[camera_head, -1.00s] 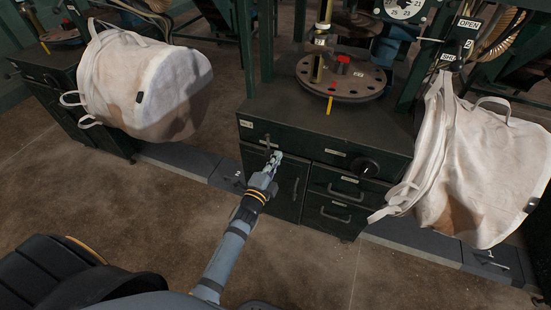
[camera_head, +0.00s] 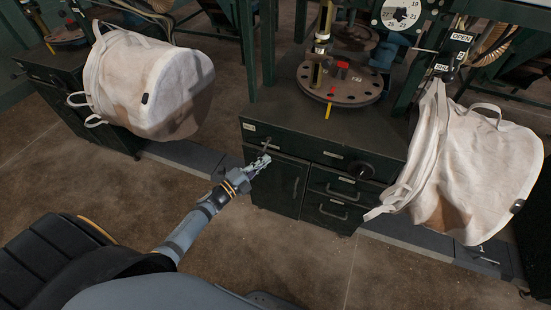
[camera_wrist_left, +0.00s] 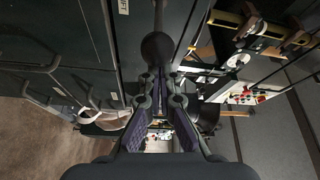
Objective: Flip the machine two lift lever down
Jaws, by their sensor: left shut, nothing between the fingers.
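The lift lever (camera_head: 266,142) is on the front of the middle dark green cabinet (camera_head: 330,133), near its upper left corner. In the left wrist view its round black knob (camera_wrist_left: 158,47) sits on a rod, just beyond the fingertips. My left gripper (camera_head: 264,159) is just below the lever in the head view. In the left wrist view the gripper (camera_wrist_left: 160,77) is shut with nothing between its fingers. I cannot tell whether the fingertips touch the knob. My right gripper is not in view.
A white bulk bag (camera_head: 150,82) hangs at the left and another (camera_head: 470,165) at the right. A round plate (camera_head: 340,88) stands above the cabinet top. The floor in front is clear.

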